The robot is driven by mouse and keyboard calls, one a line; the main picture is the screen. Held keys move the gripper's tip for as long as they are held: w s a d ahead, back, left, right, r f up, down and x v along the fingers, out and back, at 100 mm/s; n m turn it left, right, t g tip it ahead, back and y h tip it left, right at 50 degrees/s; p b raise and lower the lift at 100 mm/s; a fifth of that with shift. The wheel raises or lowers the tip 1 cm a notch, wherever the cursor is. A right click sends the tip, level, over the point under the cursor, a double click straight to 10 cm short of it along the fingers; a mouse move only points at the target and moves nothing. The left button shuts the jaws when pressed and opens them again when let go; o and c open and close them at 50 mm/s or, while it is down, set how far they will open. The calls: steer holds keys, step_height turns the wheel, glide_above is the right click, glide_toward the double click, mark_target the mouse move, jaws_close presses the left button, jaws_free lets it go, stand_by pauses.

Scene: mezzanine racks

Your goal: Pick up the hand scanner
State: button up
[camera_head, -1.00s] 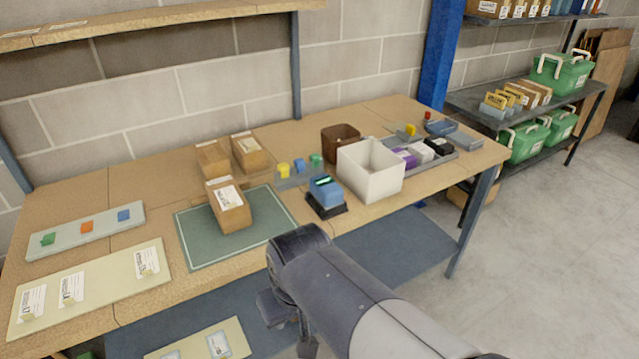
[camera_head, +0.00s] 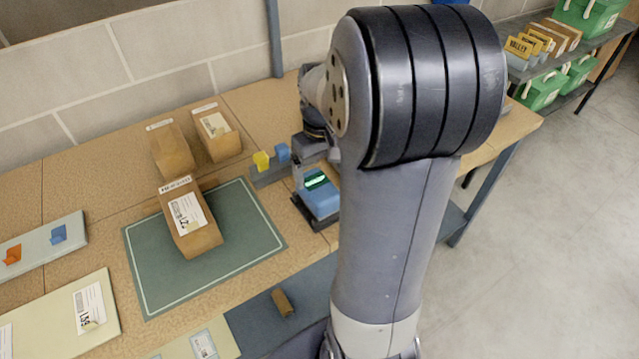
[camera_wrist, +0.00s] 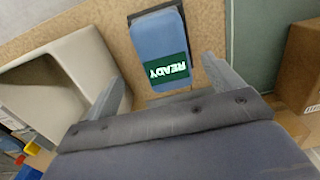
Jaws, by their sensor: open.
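The hand scanner is a blue block with a green-lit screen, seated in a dark cradle on the table in the head view (camera_head: 318,194). In the wrist view the scanner (camera_wrist: 158,38) lies ahead of my gripper (camera_wrist: 163,70), its screen reading READY. The two fingers are spread apart, one on each side of the scanner's near end in the picture. Nothing is held between them. I cannot tell how far above the scanner they are. In the head view my arm hides part of the gripper and the table to the right of the scanner.
A white bin (camera_wrist: 62,85) stands left of the scanner in the wrist view. A green mat (camera_head: 150,262) carries a cardboard box (camera_head: 190,222), with two more boxes behind it.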

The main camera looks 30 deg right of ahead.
mark_target(318, 185)
steer(key=f, duration=0.8)
steer(key=shift+w+a+p, duration=0.1)
steer(key=shift+a+p, duration=0.2)
steer(key=shift+p, duration=0.1)
steer(key=shift+f, duration=0.25)
steer(key=shift+c, duration=0.5)
steer(key=c, duration=1.1)
steer(key=shift+c, duration=0.2)
